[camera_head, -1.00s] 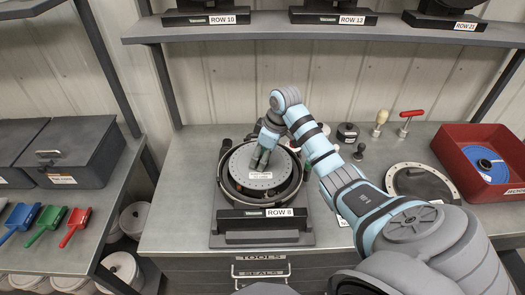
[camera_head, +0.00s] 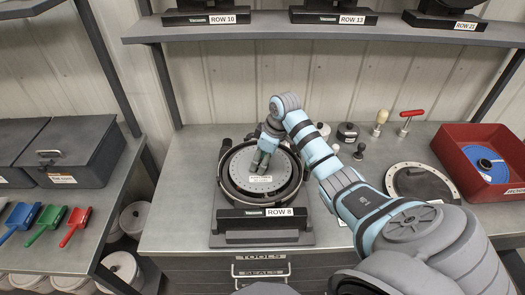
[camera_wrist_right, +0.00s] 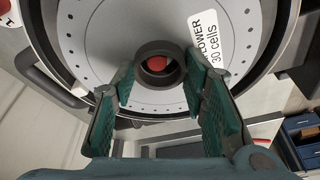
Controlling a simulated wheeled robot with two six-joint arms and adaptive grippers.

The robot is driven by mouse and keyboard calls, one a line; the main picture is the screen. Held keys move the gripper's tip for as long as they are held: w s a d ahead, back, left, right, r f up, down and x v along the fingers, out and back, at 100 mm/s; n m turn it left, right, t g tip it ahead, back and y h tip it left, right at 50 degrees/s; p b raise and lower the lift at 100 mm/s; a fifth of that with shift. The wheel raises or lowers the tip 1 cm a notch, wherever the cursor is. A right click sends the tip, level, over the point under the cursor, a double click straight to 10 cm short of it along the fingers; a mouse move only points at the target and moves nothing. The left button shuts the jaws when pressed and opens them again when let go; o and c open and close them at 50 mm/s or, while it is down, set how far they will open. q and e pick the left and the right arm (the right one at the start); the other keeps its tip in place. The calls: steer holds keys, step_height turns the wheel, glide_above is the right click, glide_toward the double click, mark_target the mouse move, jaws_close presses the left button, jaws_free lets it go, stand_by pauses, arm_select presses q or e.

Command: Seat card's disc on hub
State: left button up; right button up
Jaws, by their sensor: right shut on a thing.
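The pale grey disc (camera_head: 241,172), with a ring of small holes and a white label, lies in the round black housing of the ROW 8 meter (camera_head: 228,201). In the right wrist view the disc (camera_wrist_right: 95,40) has a dark centre collar (camera_wrist_right: 143,52) with a red part (camera_wrist_right: 157,64) showing inside it. The label's visible text ends in "LOWER" and "30 cells". My right gripper (camera_head: 262,169) reaches down onto the disc's middle, its fingers shut on the collar from both sides. The hub is hidden in the head view, and I cannot tell whether the disc sits flush. My left gripper is out of view.
A red-handled tool (camera_head: 411,113) and small knobs stand behind. A shelf (camera_head: 300,34) crosses above. Bench left of the meter is clear.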

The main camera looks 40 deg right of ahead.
steer(key=shift+f, duration=0.25)
stand_by(0.3)
steer(key=shift+f, duration=0.25)
steer(key=shift+f, duration=0.1)
stand_by(0.3)
steer(key=shift+f, duration=0.4)
steer(key=shift+f, duration=0.55)
stand_by(0.9)
steer(key=o, duration=1.2)
steer(key=shift+c, duration=0.4)
